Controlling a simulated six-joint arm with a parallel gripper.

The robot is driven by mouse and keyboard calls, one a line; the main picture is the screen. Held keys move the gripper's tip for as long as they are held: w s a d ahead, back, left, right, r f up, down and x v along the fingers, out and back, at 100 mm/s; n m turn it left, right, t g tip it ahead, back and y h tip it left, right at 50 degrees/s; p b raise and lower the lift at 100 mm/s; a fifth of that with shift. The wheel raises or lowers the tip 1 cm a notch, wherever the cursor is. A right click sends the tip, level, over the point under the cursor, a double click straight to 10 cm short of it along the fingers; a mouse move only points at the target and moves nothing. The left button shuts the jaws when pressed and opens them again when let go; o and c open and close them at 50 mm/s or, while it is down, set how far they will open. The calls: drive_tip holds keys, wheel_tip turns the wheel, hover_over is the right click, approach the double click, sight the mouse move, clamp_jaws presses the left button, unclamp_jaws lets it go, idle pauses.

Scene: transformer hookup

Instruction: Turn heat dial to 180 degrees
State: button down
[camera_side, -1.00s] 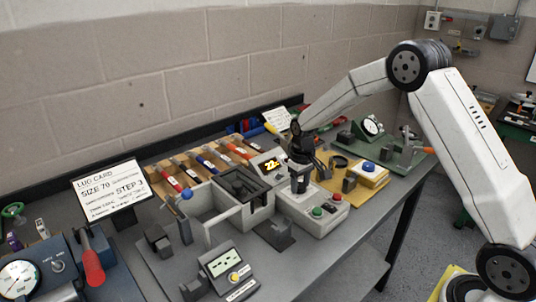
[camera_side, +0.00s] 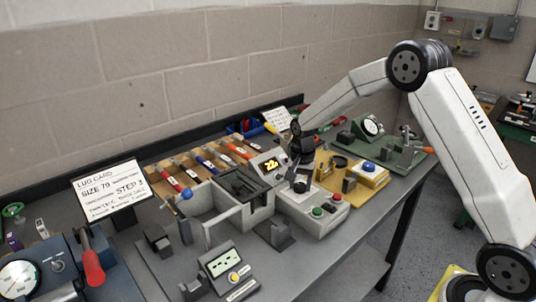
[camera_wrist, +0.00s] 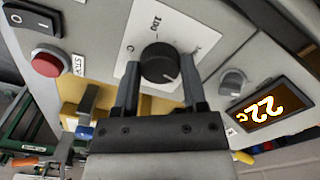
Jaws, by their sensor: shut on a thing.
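The heat dial (camera_wrist: 160,62) is a round black knob on a white scale plate (camera_wrist: 186,28) of a grey control box. In the wrist view the two fingers of my gripper (camera_wrist: 160,80) stand at opposite sides of the knob, shut on it. A light pointer mark shows on the knob's lower right; "100" and "C" are legible on the plate. The lit display (camera_wrist: 263,108) reads 22 C. In the side view my gripper (camera_side: 301,168) is above the box, over the dial (camera_side: 300,187); finger contact is too small to tell there.
The box also carries a red button (camera_wrist: 46,64), a black rocker switch (camera_wrist: 32,20) and a smaller grey knob (camera_wrist: 232,82). In the side view, a grey open-topped fixture (camera_side: 245,185) stands left of the box and a yellow fixture (camera_side: 366,174) stands right.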

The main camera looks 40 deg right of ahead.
sight(300, 185)
drive_tip(key=m, duration=0.5)
idle(0.4)
drive_tip(key=shift+c, duration=0.7)
unclamp_jaws()
drive_tip(key=shift+r, duration=3.9)
